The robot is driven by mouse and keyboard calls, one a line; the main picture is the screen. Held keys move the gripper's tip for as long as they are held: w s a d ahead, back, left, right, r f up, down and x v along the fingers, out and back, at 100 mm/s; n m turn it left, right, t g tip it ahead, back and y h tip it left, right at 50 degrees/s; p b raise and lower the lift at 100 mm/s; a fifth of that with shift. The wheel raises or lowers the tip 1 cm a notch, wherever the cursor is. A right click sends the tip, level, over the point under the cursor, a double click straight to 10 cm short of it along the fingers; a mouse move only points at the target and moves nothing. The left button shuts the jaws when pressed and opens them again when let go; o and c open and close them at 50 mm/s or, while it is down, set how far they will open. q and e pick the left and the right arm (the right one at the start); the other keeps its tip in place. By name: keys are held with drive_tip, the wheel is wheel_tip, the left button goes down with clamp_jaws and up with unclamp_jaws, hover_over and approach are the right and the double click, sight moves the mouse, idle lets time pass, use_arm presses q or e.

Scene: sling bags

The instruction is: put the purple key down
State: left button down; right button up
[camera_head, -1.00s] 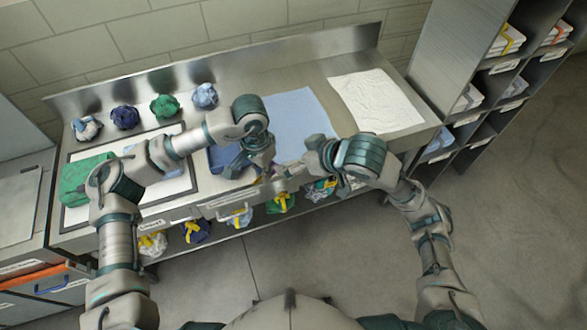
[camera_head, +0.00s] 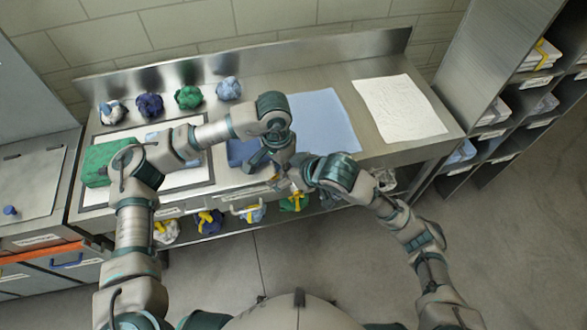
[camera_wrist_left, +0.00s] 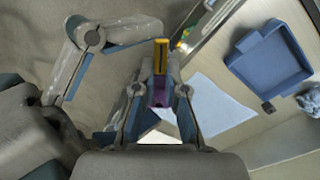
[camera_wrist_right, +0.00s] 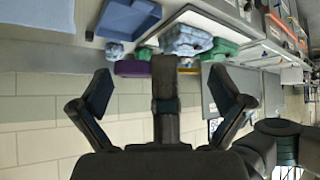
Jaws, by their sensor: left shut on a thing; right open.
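The purple key, a short bar with a purple part (camera_wrist_left: 158,98) and a yellow end, is held between the fingers of my left gripper (camera_wrist_left: 160,92). In the head view my left gripper (camera_head: 272,170) hangs at the front edge of the counter; the key cannot be made out there. My right gripper (camera_head: 292,180) is close beside it. Its fingers are spread and empty in the right wrist view (camera_wrist_right: 165,92), with the key beyond them.
A blue tray (camera_wrist_left: 270,58) lies on the steel counter near my left gripper. A light blue cloth (camera_head: 325,120) and a white cloth (camera_head: 400,108) lie flat to the right. Several rolled cloths line the back; a green bundle (camera_head: 105,163) is at left. Shelves (camera_head: 520,100) stand right.

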drive_tip(key=shift+w+a+f, duration=0.1)
drive_tip(key=shift+f, duration=0.05)
drive_tip(key=shift+c, duration=0.3)
drive_tip(key=c, duration=0.8)
use_arm(q)
drive_tip(key=c, duration=1.2)
unclamp_jaws()
use_arm(e)
drive_tip(key=shift+c, duration=0.5)
use_arm(q)
drive_tip(key=shift+o, duration=0.2)
